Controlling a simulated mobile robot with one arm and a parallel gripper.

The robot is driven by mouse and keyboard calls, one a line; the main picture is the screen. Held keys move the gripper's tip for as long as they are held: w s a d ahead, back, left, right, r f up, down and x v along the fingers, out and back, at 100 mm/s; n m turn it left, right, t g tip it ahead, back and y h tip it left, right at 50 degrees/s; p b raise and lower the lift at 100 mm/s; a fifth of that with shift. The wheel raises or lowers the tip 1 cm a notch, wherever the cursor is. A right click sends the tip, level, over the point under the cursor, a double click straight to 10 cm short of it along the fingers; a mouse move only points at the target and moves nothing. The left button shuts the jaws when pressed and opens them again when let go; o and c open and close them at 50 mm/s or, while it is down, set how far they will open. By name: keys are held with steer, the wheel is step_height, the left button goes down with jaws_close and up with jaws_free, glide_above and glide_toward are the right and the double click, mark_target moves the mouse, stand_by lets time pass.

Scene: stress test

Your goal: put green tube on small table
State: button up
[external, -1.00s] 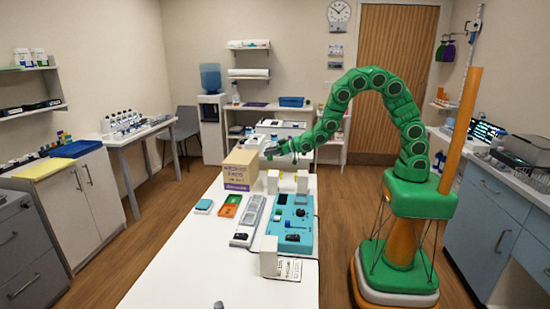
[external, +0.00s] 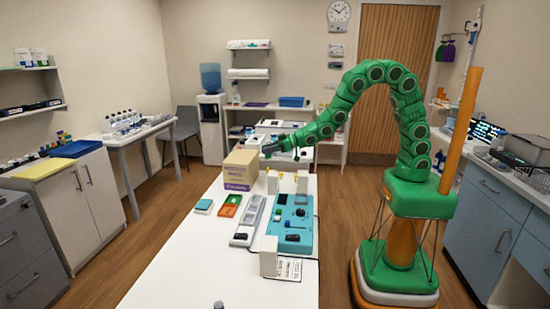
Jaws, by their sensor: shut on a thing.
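My gripper (external: 268,150) is at the end of the green arm, above the far end of the long white table (external: 185,265). It is just right of a cardboard box (external: 239,168). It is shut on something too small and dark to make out. I cannot pick out the green tube clearly. A small table (external: 138,134) with several bottles stands by the left wall; I cannot tell whether it is the task's table.
A teal device (external: 289,238), a grey strip-shaped device (external: 248,222), an orange tray (external: 227,211) and upright white blocks (external: 269,257) stand on the long table. Its near end is mostly clear. Cabinets line both sides. Floor is open between the long table and the left cabinets.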

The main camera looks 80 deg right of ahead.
steer(key=s+a+n+g+y, duration=0.15)
steer(key=s+a, duration=0.25)
steer(key=a, duration=0.5)
steer(key=s+a+n+y, duration=0.2)
steer(key=s+a, duration=0.2)
steer(key=a, duration=0.5)
steer(key=s+a+n+g+y, duration=0.15)
steer(key=s+a, duration=0.25)
steer(key=a, duration=0.5)
steer(key=s+a+n+g+y, duration=0.3)
steer(key=s+a+n+y, duration=0.1)
steer(key=s+a, duration=1.15)
steer(key=shift+s+a+f, duration=0.1)
steer(key=shift+a+f, duration=0.1)
steer(key=shift+f, duration=0.65)
steer(key=shift+w+a+f, duration=0.1)
steer(key=shift+a+f, duration=0.1)
steer(key=shift+f, duration=0.6)
steer(key=shift+s+a+f, duration=0.1)
steer(key=shift+a+f, duration=0.1)
steer(key=shift+f, duration=0.65)
